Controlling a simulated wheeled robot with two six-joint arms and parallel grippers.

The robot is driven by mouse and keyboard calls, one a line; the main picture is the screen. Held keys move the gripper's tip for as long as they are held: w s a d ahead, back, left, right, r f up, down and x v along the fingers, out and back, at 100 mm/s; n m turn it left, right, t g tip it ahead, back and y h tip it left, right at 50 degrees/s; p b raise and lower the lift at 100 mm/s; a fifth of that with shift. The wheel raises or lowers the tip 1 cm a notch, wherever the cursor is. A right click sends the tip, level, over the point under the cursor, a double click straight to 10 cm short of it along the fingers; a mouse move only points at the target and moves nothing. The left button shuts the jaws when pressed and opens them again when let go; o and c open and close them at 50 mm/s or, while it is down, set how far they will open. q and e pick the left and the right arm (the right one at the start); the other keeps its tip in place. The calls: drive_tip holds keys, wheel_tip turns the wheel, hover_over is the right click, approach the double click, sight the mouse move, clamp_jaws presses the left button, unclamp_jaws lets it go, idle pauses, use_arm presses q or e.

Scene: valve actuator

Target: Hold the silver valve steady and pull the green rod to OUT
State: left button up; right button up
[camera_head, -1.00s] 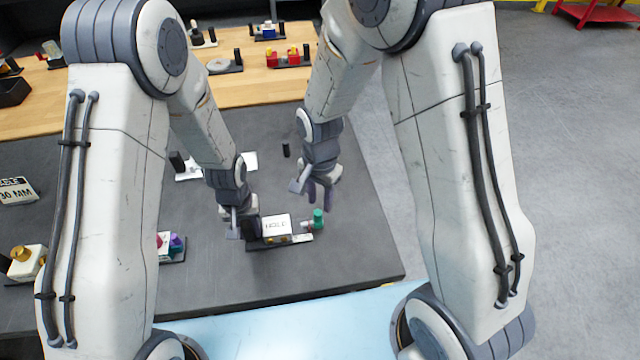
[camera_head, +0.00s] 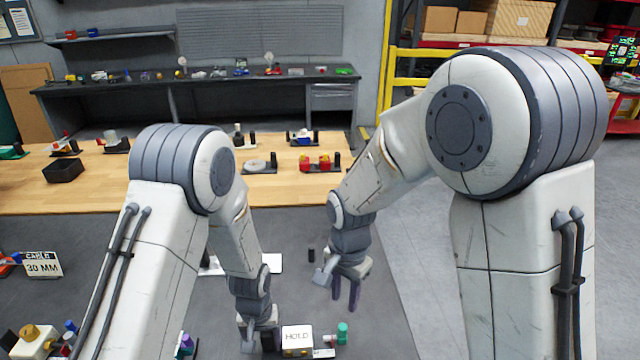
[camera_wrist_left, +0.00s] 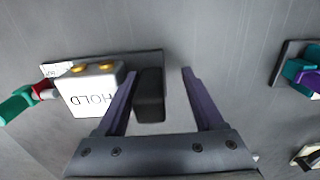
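The valve unit is a white block (camera_head: 297,337) marked HOLD, with brass fittings, at the bottom of the head view. It also shows in the left wrist view (camera_wrist_left: 92,93). The green rod end (camera_head: 342,333) sticks out at its right, with a red and white part beside it in the left wrist view (camera_wrist_left: 18,104). My left gripper (camera_wrist_left: 162,90) is open. A black post (camera_wrist_left: 150,95) at the unit's other end shows between its fingers, nearer one finger; contact is unclear.
Another fixture with teal and purple parts (camera_wrist_left: 302,75) stands to the side. A CABLE 30 MM sign (camera_head: 42,264) and more parts are at the left. A small black peg (camera_head: 311,255) stands behind the unit. The grey mat around it has free room.

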use_arm(q)
drive_tip(key=shift+w+d+r, duration=0.15)
